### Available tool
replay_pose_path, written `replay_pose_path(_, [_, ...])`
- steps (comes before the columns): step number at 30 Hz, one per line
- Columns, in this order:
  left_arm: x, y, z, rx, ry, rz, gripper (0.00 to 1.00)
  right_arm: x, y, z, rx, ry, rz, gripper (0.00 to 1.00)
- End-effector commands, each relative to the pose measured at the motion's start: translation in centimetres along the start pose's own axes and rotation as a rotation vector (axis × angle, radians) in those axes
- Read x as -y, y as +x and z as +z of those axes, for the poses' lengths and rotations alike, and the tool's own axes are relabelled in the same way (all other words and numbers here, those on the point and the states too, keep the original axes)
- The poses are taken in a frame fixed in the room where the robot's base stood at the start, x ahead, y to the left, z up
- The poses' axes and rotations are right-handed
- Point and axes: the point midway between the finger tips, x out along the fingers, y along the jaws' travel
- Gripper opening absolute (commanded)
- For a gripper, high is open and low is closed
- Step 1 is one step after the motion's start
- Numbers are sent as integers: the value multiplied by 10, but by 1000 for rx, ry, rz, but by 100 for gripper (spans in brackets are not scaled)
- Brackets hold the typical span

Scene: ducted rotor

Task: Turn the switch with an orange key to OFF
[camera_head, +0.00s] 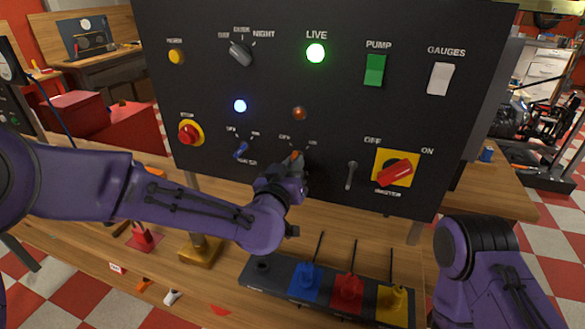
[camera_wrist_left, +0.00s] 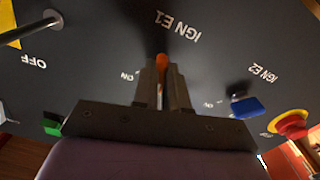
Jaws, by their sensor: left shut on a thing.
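The switch with the orange key (camera_head: 297,156) is in the lower middle row of the black panel (camera_head: 330,100), below an amber lamp. In the left wrist view the orange key (camera_wrist_left: 162,62) shows between the fingertips, under an upside-down "IGN E1" label. My left gripper (camera_head: 290,168) is at the panel; in the left wrist view it (camera_wrist_left: 162,80) is shut on the key, one finger on each side. The fingers hide most of the key, and I cannot tell which position it points to. My right gripper is out of view; only my right arm shows at the lower right.
A blue key switch (camera_head: 241,150) sits left of the gripper, with a red stop button (camera_head: 190,132) beyond it. A metal toggle (camera_head: 351,175) and a red rotary handle (camera_head: 396,173) are to the right. Blue, red and yellow levers (camera_head: 347,288) stand below on the bench.

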Motion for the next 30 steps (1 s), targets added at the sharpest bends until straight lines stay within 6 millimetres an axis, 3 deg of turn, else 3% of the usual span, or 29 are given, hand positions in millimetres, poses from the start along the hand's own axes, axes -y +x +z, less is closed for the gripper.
replay_pose_path(15, [0, 2, -5, -12, -378, 0, 0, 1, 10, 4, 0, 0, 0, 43])
replay_pose_path(30, [0, 2, -6, -14, -476, 1, 0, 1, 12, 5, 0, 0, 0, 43])
